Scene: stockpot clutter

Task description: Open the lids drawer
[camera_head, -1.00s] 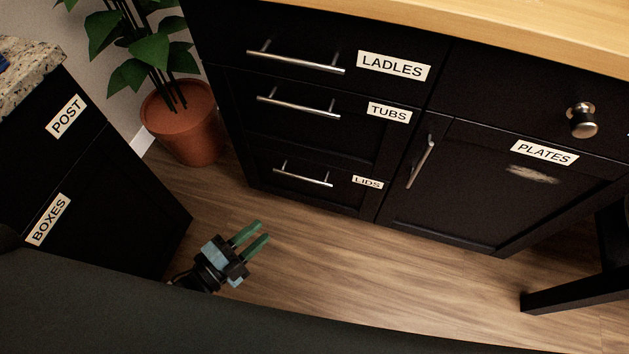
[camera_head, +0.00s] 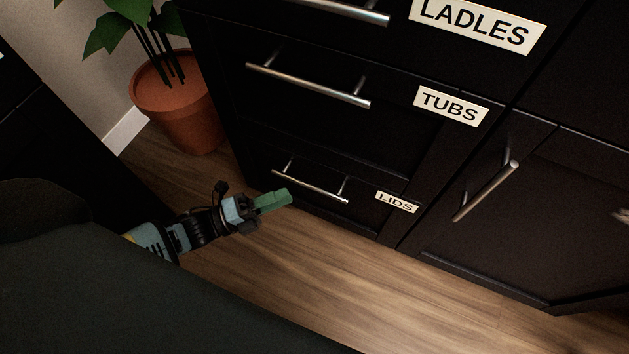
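The lids drawer (camera_head: 345,172) is the lowest drawer of the black cabinet, with a white LIDS label (camera_head: 397,202) at its right. It is closed. Its silver bar handle (camera_head: 310,186) runs across the drawer front. My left gripper (camera_head: 288,197) is near the handle's left part, in front of it and a little below it in the picture, with its green fingers pointing right. The fingers overlap in this view, so their gap is hidden. I see no contact with the handle. My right gripper is not in view.
The tubs drawer (camera_head: 340,122) and the ladles drawer (camera_head: 385,50) are above, closed. A cupboard door with an upright handle (camera_head: 486,191) is at the right. A potted plant (camera_head: 180,105) stands left of the cabinet. The wood floor (camera_head: 330,270) in front is clear.

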